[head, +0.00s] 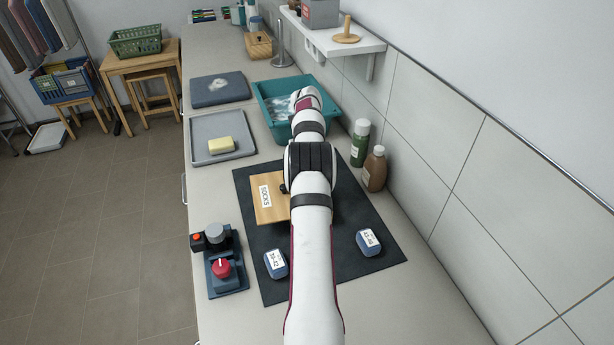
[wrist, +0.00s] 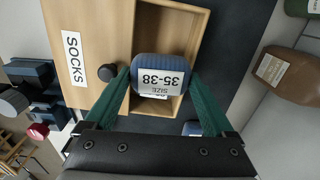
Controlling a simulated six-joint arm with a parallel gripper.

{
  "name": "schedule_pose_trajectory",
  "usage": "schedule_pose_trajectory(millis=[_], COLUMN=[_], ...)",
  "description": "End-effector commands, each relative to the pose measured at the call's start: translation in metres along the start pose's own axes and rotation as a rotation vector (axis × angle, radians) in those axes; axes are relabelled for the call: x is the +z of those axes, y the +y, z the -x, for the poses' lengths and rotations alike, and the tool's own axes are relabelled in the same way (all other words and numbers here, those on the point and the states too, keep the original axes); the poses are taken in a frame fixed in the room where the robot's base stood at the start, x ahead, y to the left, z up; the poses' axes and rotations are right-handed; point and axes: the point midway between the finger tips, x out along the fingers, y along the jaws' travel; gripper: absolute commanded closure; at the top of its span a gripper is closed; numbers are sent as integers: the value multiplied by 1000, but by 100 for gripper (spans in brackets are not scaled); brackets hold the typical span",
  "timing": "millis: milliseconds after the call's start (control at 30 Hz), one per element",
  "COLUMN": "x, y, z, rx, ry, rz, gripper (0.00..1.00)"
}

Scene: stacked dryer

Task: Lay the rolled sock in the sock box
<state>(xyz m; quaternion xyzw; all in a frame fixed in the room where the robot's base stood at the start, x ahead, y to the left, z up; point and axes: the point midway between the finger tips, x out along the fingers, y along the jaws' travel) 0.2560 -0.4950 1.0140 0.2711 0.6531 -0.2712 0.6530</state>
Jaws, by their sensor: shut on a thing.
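My gripper (wrist: 161,78) has its two green fingers closed on a blue rolled sock labelled 35-38 (wrist: 160,66) in the wrist view. The sock is over the opening of the wooden sock box (wrist: 185,18); its exact height there is unclear. The box's flat top, marked SOCKS (wrist: 90,25), has a dark knob (wrist: 107,72) beside the opening. In the head view the box (head: 267,212) lies on the dark mat, partly covered by my arm, and my gripper is hidden. Two more rolled socks, 39-42 (head: 275,264) and 43-46 (head: 370,242), lie on the mat (head: 350,265).
A red-knobbed device (head: 222,268) stands left of the mat. Two bottles (head: 360,143) (head: 374,170) stand by the tiled wall. Behind the box are a grey tray (head: 205,129) with yellow soap (head: 221,144) and a teal basin (head: 270,92).

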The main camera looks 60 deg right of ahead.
Motion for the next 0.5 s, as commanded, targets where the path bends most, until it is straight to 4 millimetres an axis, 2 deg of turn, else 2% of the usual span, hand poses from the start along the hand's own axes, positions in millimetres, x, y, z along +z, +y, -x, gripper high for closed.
schedule_pose_trajectory(millis=[500], x=[0], y=[0], z=[-12], rx=[0], ry=[0], rz=[0], gripper=[73])
